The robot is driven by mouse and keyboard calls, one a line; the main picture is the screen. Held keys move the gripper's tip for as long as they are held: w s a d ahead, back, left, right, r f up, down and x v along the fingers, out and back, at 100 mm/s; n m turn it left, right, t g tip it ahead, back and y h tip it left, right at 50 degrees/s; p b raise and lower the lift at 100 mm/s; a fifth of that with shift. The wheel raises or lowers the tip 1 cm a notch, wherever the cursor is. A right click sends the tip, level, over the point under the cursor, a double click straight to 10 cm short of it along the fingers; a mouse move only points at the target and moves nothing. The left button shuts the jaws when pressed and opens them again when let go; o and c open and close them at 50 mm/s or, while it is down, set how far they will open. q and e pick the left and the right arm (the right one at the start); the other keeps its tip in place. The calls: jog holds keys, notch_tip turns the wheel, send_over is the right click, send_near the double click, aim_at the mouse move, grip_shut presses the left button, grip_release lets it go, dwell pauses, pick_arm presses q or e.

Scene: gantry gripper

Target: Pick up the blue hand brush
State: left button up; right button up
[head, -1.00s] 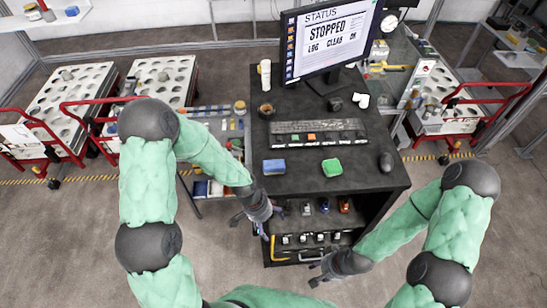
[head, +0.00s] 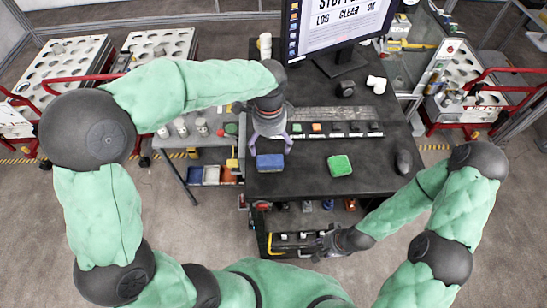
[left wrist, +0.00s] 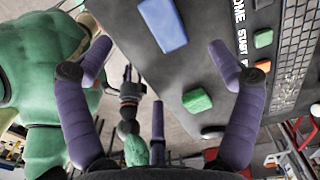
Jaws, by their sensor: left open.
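The blue hand brush (head: 270,162) lies on the dark tabletop near its left front part and looks like a blue block. In the left wrist view the blue brush (left wrist: 162,25) is at the top, between the spread fingers. My left gripper (head: 272,142) is open and empty, with purple fingers, over the table just behind the brush in the head view. I cannot tell its exact height above the table. My right gripper (head: 319,246) is low in front of the table, away from the brush; its jaws are too small to judge.
A green block (head: 340,165) lies right of the brush. Behind are a button strip with a keyboard (head: 330,129), a monitor (head: 335,30) and a white cup (head: 376,82). A dark mouse (head: 403,162) is at the right. Bare tabletop separates the blocks.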

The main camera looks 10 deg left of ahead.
aim_at(270, 162)
pick_arm(q)
jog(key=shift+w+f, duration=0.25)
jog(key=shift+f, duration=0.3)
notch_tip(270, 162, down, 5)
jog(key=shift+s+r, duration=0.1)
jog(key=shift+r, duration=0.05)
jog(key=f, duration=0.4)
jog(key=shift+s+f+p, duration=0.25)
jog(key=shift+f+p, duration=0.1)
jog(key=shift+p, duration=0.05)
jog(key=shift+f, duration=0.3)
jog(key=shift+f, duration=0.2)
jog(key=shift+c, duration=0.3)
